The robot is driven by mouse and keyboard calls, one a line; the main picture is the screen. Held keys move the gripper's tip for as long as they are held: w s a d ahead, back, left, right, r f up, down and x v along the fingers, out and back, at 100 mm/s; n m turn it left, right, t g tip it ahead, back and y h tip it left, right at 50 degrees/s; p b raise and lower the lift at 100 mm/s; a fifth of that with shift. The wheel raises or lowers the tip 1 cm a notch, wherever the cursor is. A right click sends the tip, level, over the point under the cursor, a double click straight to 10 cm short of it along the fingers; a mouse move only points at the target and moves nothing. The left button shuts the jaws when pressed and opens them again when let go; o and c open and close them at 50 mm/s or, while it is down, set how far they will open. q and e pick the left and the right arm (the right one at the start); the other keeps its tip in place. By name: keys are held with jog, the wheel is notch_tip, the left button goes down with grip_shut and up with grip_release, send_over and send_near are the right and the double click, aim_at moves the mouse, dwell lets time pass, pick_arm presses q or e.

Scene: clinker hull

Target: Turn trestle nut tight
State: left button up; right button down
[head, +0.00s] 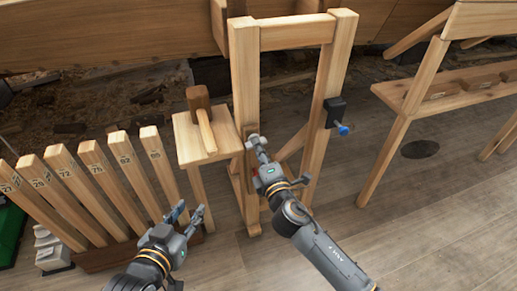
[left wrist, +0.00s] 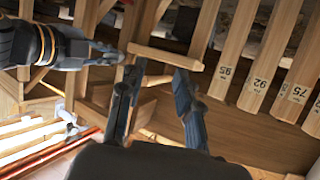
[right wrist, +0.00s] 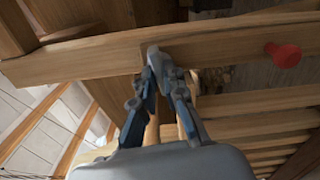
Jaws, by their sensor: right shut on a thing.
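The wooden trestle frame (head: 337,75) stands in the middle of the head view. My right gripper (head: 256,142) is at its left post and also shows in the right wrist view (right wrist: 160,62). A red knob (right wrist: 285,55) sits on the same timber, apart from the fingers. A black block with a blue knob (head: 343,129) is on the right post. My left gripper (head: 188,213) is open and empty, left of the trestle; its fingers are apart in the left wrist view (left wrist: 158,75).
A small wooden stand (head: 185,148) with a mallet (head: 202,118) on it is left of the trestle. Numbered staves (head: 85,185) lean in a rack further left. A wooden bench (head: 440,95) is at the right.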

pick_arm(q)
jog(key=shift+s+a+f+g+y+p, duration=0.15)
jog(key=shift+s+a+f+g+p, duration=0.15)
jog(key=shift+s+f+g, duration=0.4)
jog(key=shift+s+a+f+g+y+p, duration=0.2)
jog(key=shift+s+f+g, duration=0.3)
jog(key=shift+f, duration=0.35)
pick_arm(e)
jog(key=shift+f+m, duration=0.1)
jog(key=shift+m, duration=4.1)
jog(key=c, duration=1.4)
grip_release()
jog(key=shift+s, duration=0.1)
jog(key=v, duration=1.2)
jog(key=shift+d, duration=0.1)
